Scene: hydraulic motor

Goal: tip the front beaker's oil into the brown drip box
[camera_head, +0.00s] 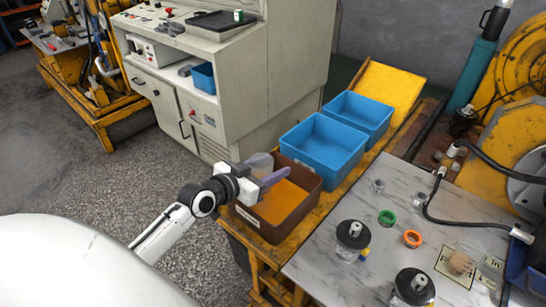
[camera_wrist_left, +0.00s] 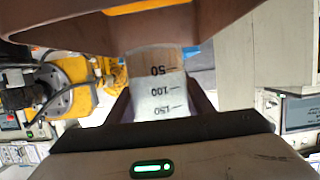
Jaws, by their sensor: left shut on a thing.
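My left gripper (camera_head: 268,177) is over the brown drip box (camera_head: 305,213), near its far left side, and is shut on a clear beaker (camera_head: 260,162). The beaker looks tilted, but the exact angle is hard to tell. In the left wrist view the beaker (camera_wrist_left: 158,92) sits between the fingers, with 50, 100 and 150 marks on its wall. The brown box (camera_wrist_left: 215,25) fills the top of that view. Orange-yellow oil (camera_head: 283,203) covers the box floor. No falling stream is clear. My right gripper is out of view.
Two blue bins (camera_head: 325,147) stand behind the brown box on the yellow bench. The grey marble table (camera_head: 335,282) at right carries two black-topped jars (camera_head: 352,236), a green ring (camera_head: 387,217), an orange ring (camera_head: 412,238) and a clear vessel (camera_head: 460,262). A cabinet (camera_head: 240,90) stands behind.

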